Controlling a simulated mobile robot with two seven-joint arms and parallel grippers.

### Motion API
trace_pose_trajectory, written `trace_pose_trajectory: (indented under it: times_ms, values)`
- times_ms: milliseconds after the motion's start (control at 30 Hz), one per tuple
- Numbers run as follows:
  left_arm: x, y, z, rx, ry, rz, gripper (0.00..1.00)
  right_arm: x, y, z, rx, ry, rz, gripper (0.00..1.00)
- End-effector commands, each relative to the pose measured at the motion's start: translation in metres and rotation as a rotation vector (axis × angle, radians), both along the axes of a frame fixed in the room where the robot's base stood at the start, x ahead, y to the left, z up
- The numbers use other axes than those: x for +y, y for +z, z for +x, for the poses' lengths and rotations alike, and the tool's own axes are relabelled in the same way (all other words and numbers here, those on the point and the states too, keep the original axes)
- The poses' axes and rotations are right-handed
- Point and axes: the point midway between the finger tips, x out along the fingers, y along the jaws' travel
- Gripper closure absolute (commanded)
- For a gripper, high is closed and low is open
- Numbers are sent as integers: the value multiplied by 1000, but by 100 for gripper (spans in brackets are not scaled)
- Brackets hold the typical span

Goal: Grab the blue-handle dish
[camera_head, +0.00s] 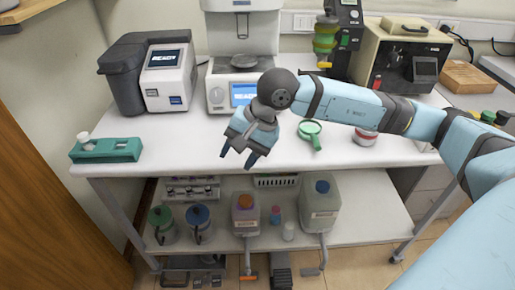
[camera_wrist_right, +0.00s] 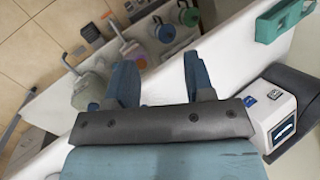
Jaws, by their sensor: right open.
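My right gripper (camera_head: 238,160) hangs open and empty over the front edge of the white table, fingers pointing down. Its two blue fingers also show spread apart in the right wrist view (camera_wrist_right: 160,75), with nothing between them. A round green-rimmed dish (camera_head: 310,128) with a green handle lies on the table, to the right of the gripper and apart from it. A stack of green dishes (camera_head: 326,40) with a yellow handle showing is on a dark stand at the back. I cannot make out a blue handle on any dish. My left gripper is not in view.
A scale (camera_head: 242,75) and a grey analyser (camera_head: 165,80) stand behind. A teal holder (camera_head: 105,150) is at the left edge. A red-and-white round container (camera_head: 366,137) sits under my right arm.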

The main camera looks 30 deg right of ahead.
Motion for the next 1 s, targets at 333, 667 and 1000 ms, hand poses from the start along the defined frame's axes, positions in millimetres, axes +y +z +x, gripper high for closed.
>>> trace_pose_trajectory:
  times_ms: [333,667,1000]
  values:
    - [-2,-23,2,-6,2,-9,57,-108,22,33,-288,54,-558,52]
    - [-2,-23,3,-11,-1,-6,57,-114,-29,57,-288,54,-574,52]
    - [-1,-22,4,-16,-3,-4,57,-114,-55,70,-291,55,-570,52]
